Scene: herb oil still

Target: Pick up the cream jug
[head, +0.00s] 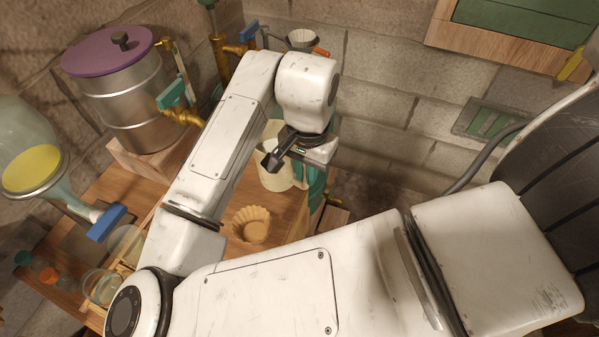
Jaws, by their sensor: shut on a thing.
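The cream jug (273,176) is near the right end of the wooden bench, behind my arm. My gripper (272,162) is at the jug's rim and is shut on it. The jug's upper part is partly hidden by the gripper and the arm's end. I cannot tell whether the jug rests on the bench or is lifted.
A fluted tan cup (251,224) stands on the bench (284,222) in front of the jug. A steel still with a purple lid (107,51) and a glass vessel with yellow liquid (32,170) stand at left. Glass jars (101,287) are at lower left. A stone wall rises behind.

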